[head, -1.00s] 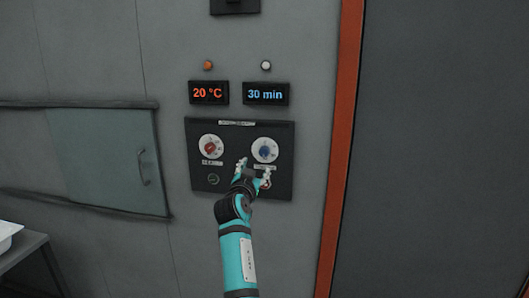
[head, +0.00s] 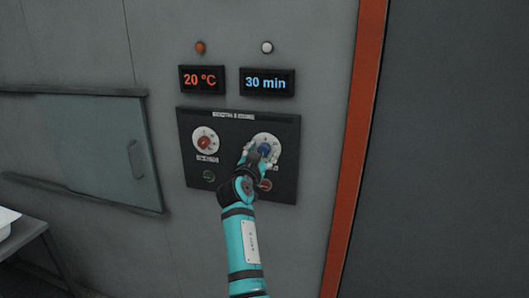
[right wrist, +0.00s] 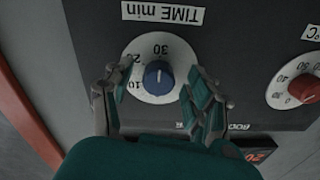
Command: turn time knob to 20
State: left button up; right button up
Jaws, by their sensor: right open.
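The time knob (head: 264,149) is a blue knob on a white dial, on the right of the dark control panel (head: 187,126). In the right wrist view, which is upside down, the blue knob (right wrist: 158,76) sits under the TIME min label (right wrist: 163,13), and its white mark points toward 30. The time display (head: 266,82) reads 30 min. My right gripper (head: 260,158) is open at the dial. In the wrist view its fingers (right wrist: 155,84) stand on either side of the knob, with gaps between them and it. My left gripper is not in view.
The red temperature knob (head: 204,142) is beside the time knob, under a 20 °C display (head: 202,79). A red button (head: 265,185) sits below the time dial. An orange door frame (head: 352,150) is to the right, and a glass door (head: 90,150) to the left.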

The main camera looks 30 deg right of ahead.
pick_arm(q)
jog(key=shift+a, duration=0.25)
pick_arm(e)
jog(key=shift+a, duration=0.15)
jog(key=shift+c, duration=0.3)
jog(key=c, duration=1.1)
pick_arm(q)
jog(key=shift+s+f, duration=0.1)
pick_arm(e)
jog(key=shift+n, duration=0.3)
jog(key=shift+s+r+n, duration=0.1)
jog(key=shift+n, duration=0.9)
jog(key=n, duration=0.2)
jog(key=shift+r+n, duration=0.1)
jog(key=shift+n, duration=0.2)
jog(key=n, duration=0.3)
jog(key=shift+d+r+n+p, duration=0.1)
jog(key=shift+d+n+p, duration=0.1)
jog(key=shift+n+p, duration=0.15)
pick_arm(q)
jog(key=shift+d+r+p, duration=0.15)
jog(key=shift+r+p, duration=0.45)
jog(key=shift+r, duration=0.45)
pick_arm(e)
jog(key=shift+s+n, duration=0.1)
jog(key=shift+n, duration=1.25)
